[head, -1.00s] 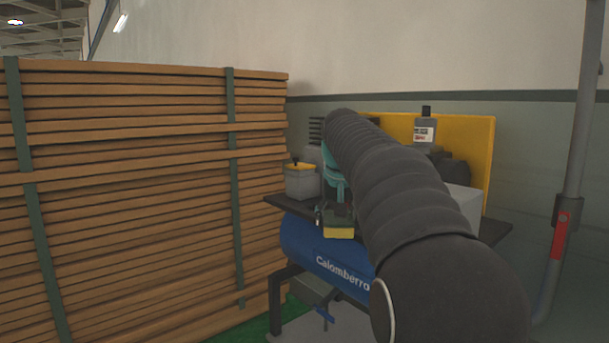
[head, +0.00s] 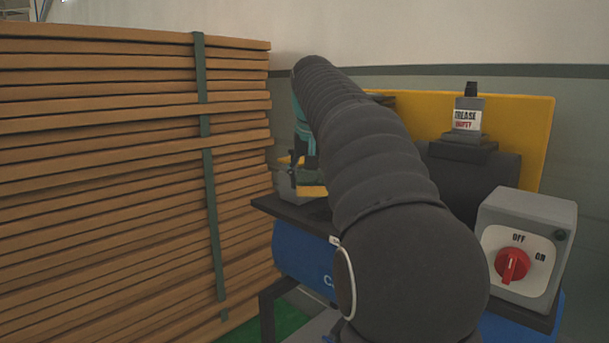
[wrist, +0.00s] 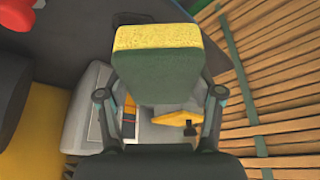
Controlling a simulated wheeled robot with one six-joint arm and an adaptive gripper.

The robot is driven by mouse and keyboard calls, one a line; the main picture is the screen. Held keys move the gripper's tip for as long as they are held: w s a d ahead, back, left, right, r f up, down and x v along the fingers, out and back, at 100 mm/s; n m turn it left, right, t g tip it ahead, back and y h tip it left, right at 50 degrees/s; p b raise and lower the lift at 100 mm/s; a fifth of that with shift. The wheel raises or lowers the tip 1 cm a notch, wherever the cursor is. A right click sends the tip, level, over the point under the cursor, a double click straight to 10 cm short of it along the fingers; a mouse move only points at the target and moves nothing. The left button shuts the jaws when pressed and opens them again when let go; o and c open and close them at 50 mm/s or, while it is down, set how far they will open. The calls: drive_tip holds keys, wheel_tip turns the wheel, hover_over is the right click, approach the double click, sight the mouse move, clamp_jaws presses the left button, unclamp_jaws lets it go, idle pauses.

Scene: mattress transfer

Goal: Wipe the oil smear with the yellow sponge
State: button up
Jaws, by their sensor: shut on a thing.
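My gripper (wrist: 158,98) is shut on the yellow sponge (wrist: 155,38), which has a dark green pad on one broad face. The sponge lies between the two fingers, its yellow side toward the top of the wrist view. In the head view the sponge (head: 313,191) shows as a small yellow strip at the left end of the dark shelf, partly behind my arm. I cannot tell whether it touches anything. I cannot make out the oil smear in either view.
A blue tank machine (head: 300,257) stands ahead, with a dark shelf (head: 277,208) on top. A grey switch box (head: 530,220) with a red knob is at right. Stacked planks (head: 100,170) fill the left.

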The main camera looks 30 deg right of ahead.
sight(313, 220)
drive_tip(key=shift+s+d+f+b, duration=0.1)
drive_tip(key=shift+f+b, duration=1.15)
drive_tip(key=shift+f, duration=0.05)
wheel_tip(313, 220, down, 3)
drive_tip(key=b, duration=0.4)
drive_tip(key=shift+f, duration=0.15)
drive_tip(key=shift+f+b, duration=0.6)
drive_tip(key=shift+f, duration=0.4)
drive_tip(key=shift+d+r, duration=0.1)
